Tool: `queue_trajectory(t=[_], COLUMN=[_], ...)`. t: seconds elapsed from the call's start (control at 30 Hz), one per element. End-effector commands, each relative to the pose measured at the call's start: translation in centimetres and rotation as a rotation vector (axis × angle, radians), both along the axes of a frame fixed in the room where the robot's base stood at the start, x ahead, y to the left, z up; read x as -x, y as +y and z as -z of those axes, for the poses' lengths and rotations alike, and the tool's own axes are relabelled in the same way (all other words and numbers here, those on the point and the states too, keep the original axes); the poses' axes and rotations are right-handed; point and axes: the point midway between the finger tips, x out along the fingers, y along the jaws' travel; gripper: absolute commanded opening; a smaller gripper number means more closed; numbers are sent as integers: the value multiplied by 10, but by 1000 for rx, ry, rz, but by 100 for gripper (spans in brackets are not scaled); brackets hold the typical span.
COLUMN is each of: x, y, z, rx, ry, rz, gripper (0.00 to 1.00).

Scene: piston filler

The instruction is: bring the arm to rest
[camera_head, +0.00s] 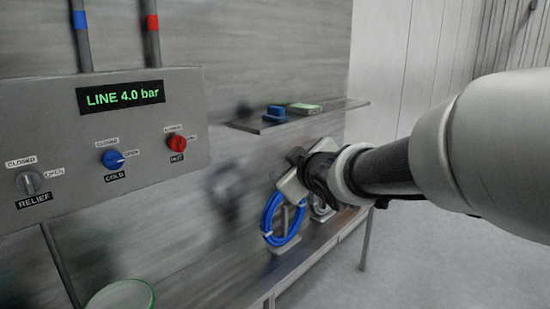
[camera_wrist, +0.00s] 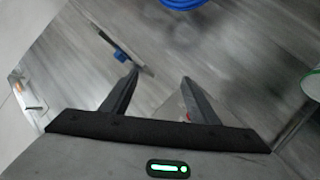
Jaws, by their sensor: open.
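My arm reaches in from the right in the head view, and my gripper (camera_head: 292,168) is near the grey wall, below the shelf and above the blue coil. In the wrist view the two dark fingers of my gripper (camera_wrist: 160,77) stand apart with nothing between them. The gap between the fingers shows only grey surface. In the head view the fingertips are small and partly hidden by the wrist.
The grey panel (camera_head: 60,125) reads "LINE 4.0 bar" and carries relief, cold (camera_head: 113,159) and hot (camera_head: 177,143) knobs. A shelf (camera_head: 335,111) holds a blue item (camera_head: 275,113). A blue coil (camera_head: 270,226) hangs below my gripper. A green-rimmed container (camera_head: 120,296) stands lower left. Open floor lies right.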

Motion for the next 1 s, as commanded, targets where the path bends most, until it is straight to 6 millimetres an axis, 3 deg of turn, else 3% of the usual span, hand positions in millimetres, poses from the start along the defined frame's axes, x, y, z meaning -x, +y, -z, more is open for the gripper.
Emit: queue_trajectory(t=[0.03,0.1,0.23,0.4,0.6,0.67,0.87,1.0], x=[23,58,132,216,302,300,299,298], y=[-33,-72,-119,-139,-134,-133,-134,-134], z=[1,14,43,78,111,80,25,-26], rx=[-18,-62,-160,-285,-414,-411,-407,-406], ry=[65,176,377,597,821,825,823,822], rz=[109,251,456,612,707,707,707,706], gripper=[55,55,55,55,55,55,55,55])
